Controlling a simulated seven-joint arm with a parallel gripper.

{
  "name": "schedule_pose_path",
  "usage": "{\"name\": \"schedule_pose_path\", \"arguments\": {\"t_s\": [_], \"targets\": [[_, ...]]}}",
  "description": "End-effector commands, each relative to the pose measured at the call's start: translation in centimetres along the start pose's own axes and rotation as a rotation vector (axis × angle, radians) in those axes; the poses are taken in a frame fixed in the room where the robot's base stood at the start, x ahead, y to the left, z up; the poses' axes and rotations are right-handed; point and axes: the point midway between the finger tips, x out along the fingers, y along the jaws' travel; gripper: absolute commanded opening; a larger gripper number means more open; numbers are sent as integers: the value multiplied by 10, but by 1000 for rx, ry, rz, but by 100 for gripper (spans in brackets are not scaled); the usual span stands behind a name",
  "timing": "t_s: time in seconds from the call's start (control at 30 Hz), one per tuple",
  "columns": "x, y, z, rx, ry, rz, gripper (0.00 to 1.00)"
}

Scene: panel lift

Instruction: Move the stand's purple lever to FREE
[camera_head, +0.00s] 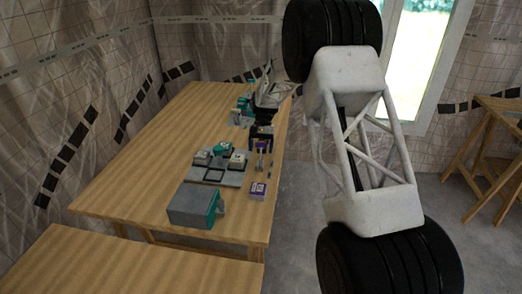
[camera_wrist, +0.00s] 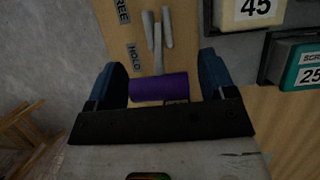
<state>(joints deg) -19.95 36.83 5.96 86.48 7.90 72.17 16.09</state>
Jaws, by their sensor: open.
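The purple lever's handle (camera_wrist: 158,87) is a short cylinder lying crosswise in the wrist view, on a thin grey rod (camera_wrist: 158,58). My gripper (camera_wrist: 158,72) is open, with one blue finger at each side of the handle. The left finger is very close to the handle's end, and I cannot tell if they touch; a small gap shows at the right. The HOLD label (camera_wrist: 134,57) is left of the rod near the handle. The FREE label (camera_wrist: 123,11) is farther up, away from the handle.
In the wrist view, a white block marked 45 (camera_wrist: 250,12) and a teal block (camera_wrist: 303,66) lie close to the right. In the head view, the wooden table (camera_head: 135,170) holds a grey-teal box (camera_head: 190,207), a grey tray (camera_head: 232,180) with blocks, and a small purple-white block (camera_head: 258,190).

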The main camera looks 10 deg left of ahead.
Motion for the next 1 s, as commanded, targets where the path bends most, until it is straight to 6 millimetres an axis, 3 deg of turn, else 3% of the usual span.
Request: {"name": "schedule_pose_path", "arguments": {"t_s": [0.47,0.9,1.0], "targets": [[11,0,0,0,0,0,77],[10,0,0,0,0,0,11],[10,0,0,0,1,0,8]]}}
